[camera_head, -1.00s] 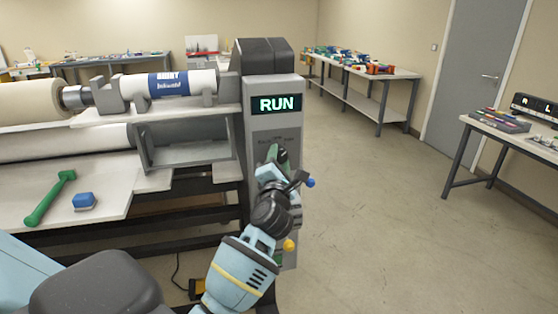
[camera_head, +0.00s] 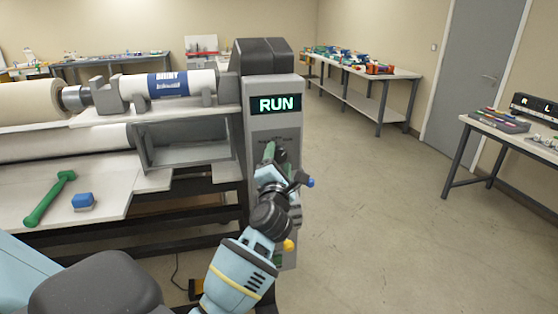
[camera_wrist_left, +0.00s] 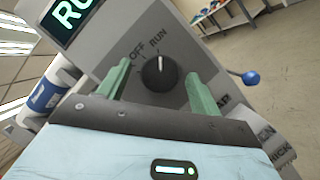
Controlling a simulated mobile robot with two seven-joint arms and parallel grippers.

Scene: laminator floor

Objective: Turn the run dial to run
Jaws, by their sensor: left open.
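The run dial (camera_wrist_left: 158,73) is a round black knob on the grey control panel (camera_head: 290,125). In the left wrist view its white mark points toward the RUN label (camera_wrist_left: 158,39), with the OFF label (camera_wrist_left: 137,48) to the left. My left gripper (camera_head: 273,155) is at the panel, below the screen, and hides the dial in the head view. In the left wrist view its green fingers (camera_wrist_left: 157,74) are open, one on each side of the dial, with gaps visible. My right gripper is not in view.
A blue-knobbed lever (camera_wrist_left: 250,78) sticks out to the right of the dial. The machine's printed roll (camera_head: 168,84) is at left. A green-handled tool (camera_head: 50,198) and a blue block (camera_head: 83,201) lie on its shelf. Open floor (camera_head: 390,210) extends to the right.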

